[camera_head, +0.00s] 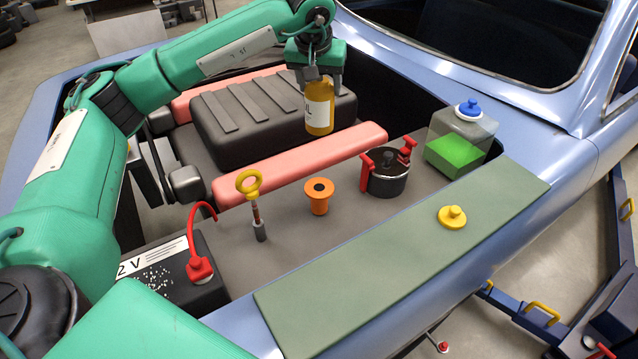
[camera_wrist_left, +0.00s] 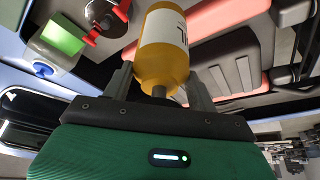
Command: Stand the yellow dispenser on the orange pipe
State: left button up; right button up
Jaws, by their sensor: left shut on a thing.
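The yellow dispenser (camera_head: 319,107) is an amber-yellow bottle with a white label. My left gripper (camera_head: 314,80) is shut on its upper end and holds it upright in the air, above the gap between the black engine cover and the pink rail. In the left wrist view the dispenser (camera_wrist_left: 163,48) sits between the fingers of the gripper (camera_wrist_left: 160,88). The orange pipe (camera_head: 319,195) is a short flared piece with a dark hole in its top. It stands on the grey deck, nearer the camera than the dispenser. My right gripper is not in view.
A yellow-handled dipstick (camera_head: 250,185) stands left of the pipe. A yellow cap (camera_head: 452,217) lies on the green mat (camera_head: 345,288). A battery (camera_head: 165,280) is at front left.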

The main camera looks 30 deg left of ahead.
pick_arm(q)
notch_tip(320, 180, down, 19)
jog(key=p, duration=0.4)
jog(key=shift+f, duration=0.15)
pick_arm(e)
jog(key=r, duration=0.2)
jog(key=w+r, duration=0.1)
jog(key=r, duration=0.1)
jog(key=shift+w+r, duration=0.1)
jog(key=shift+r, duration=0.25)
pick_arm(q)
jog(key=shift+f, duration=0.1)
jog(key=o, duration=1.3)
jog(key=shift+f, duration=0.1)
jog(key=shift+c, duration=0.2)
jog(key=o, duration=0.4)
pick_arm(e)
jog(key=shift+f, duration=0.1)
pick_arm(q)
jog(key=shift+o, duration=0.2)
